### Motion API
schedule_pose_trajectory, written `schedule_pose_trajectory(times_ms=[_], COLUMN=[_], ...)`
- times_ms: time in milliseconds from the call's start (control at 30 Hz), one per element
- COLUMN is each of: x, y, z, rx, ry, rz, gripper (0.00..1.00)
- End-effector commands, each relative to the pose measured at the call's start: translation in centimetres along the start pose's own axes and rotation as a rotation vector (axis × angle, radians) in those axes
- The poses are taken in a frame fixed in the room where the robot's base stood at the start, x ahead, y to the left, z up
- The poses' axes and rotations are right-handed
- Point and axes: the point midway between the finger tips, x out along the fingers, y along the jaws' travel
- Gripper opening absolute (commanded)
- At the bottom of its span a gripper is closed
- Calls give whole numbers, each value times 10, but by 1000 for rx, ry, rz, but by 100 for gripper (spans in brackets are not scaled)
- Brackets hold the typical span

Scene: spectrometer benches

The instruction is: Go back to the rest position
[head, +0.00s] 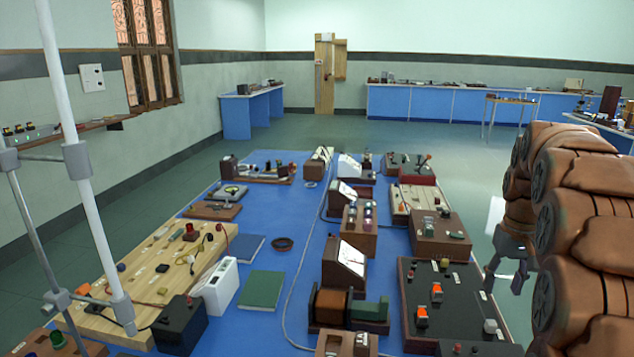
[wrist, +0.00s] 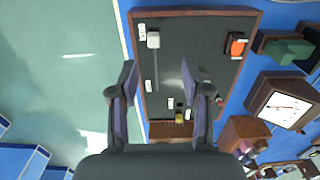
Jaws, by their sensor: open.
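My gripper (head: 510,272) hangs at the right of the head view, beside the right edge of the blue bench (head: 262,330). In the wrist view my gripper (wrist: 157,85) is open, with its two fingers apart and nothing between them. Below it in that view is a black-topped board (wrist: 172,60) in a brown wooden frame, carrying small terminals and an orange switch (wrist: 237,45). The same black-topped board (head: 455,300) lies at the bench's right front in the head view. My brown arm fills the right side of the head view.
Meters, boxes and boards crowd the bench, including a slanted meter (head: 346,262) and a green book (head: 262,290). A metal stand (head: 95,220) rises at the left front. Green floor (head: 400,137) is open beyond the bench. Blue side benches (head: 440,104) line the back wall.

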Motion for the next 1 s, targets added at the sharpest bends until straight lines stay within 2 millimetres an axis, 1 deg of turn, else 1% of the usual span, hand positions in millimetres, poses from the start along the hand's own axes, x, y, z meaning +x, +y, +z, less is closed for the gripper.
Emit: schedule_pose_trajectory(times_ms=[33, 200, 367, 500, 667, 800, 867, 1000], x=[-6, -16, -20, -23, -23, -22, -21, -17], y=[-10, -45, -75, -99, -121, -138, -144, -155], z=[7, 38, 73, 105, 144, 181, 196, 232], rx=[-10, -35, -59, -81, -107, -131, -141, -166], ry=[-3, -16, -35, -50, -66, -83, -88, -100], rz=[0, -2, -4, -5, -4, -2, -1, 3], gripper=[48, 48, 48, 48, 48, 48, 48, 48])
